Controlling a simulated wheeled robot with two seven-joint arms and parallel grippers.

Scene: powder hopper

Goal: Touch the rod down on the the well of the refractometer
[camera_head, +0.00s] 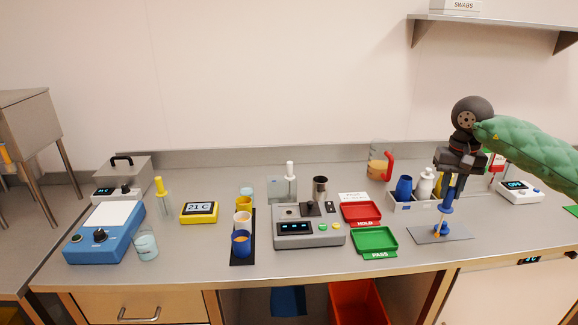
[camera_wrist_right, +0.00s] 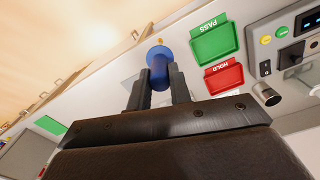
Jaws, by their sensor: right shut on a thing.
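My right gripper (camera_head: 451,192) points down at the right of the bench and is shut on a blue rod (camera_head: 446,210). The rod hangs roughly upright over a small grey mat (camera_head: 458,232); I cannot tell if its lower end touches the mat. In the right wrist view the rod's round blue part (camera_wrist_right: 159,56) shows between the fingertips (camera_wrist_right: 158,80). The refractometer looks to be the grey instrument (camera_head: 318,240) with a blue-lit display, well left of the gripper. Its dark top part (camera_head: 311,208) shows; the well itself is not clear. My left gripper is out of view.
A red HOLD tray (camera_head: 361,212) and a green PASS tray (camera_head: 374,241) lie between instrument and mat. A grey bottle caddy (camera_head: 410,206) stands behind the mat. A steel cup (camera_head: 320,188) and a red-handled jug (camera_head: 379,168) stand further back.

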